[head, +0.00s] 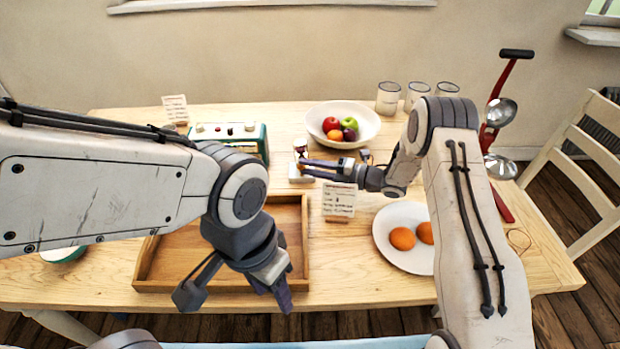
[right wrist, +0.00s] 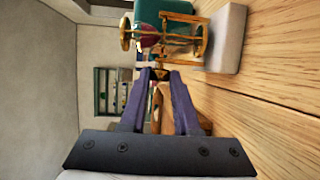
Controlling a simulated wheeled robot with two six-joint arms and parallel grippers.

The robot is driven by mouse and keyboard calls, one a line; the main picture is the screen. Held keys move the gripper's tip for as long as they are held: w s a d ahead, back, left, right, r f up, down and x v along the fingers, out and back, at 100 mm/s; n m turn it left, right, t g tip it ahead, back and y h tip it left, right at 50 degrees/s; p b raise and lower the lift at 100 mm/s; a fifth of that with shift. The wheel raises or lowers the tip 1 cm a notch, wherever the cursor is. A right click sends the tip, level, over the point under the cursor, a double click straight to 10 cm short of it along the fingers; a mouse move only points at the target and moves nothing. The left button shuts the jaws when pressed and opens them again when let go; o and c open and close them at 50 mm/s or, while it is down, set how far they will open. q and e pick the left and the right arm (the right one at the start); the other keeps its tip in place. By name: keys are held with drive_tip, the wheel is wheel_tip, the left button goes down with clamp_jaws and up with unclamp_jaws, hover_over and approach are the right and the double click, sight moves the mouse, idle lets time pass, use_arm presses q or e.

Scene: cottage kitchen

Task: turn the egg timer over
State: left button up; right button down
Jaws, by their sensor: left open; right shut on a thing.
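The egg timer (right wrist: 166,37) is a small hourglass in a brass frame with round end plates. It appears upright, with dark red in its upper bulb, and stands at a pale block (right wrist: 228,40). It is small and partly hidden in the head view (head: 300,146), towards the back of the table. My right gripper (right wrist: 158,76) is shut at the near side of the timer's frame; the exact grip is hard to see. It comes in from the right in the head view. My left gripper (head: 273,288) is open and empty, above the front of the wooden tray (head: 147,262).
A green-and-white appliance (head: 262,142) stands left of the timer, a fruit bowl (head: 370,120) behind right. A written card (head: 340,200) stands in front. A plate (head: 390,248) with orange-brown round items lies right. Glasses (head: 388,97) and a ladle rack (head: 495,112) stand back right.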

drive_tip(key=shift+w+f+m+t+y+b, duration=0.15)
drive_tip(key=shift+m+t+y+b, duration=0.25)
drive_tip(key=shift+b, duration=0.4)
drive_tip(key=c, duration=0.6)
unclamp_jaws()
drive_tip(key=b+v, duration=0.1)
drive_tip(key=v, duration=0.9)
drive_tip(key=shift+d, duration=0.25)
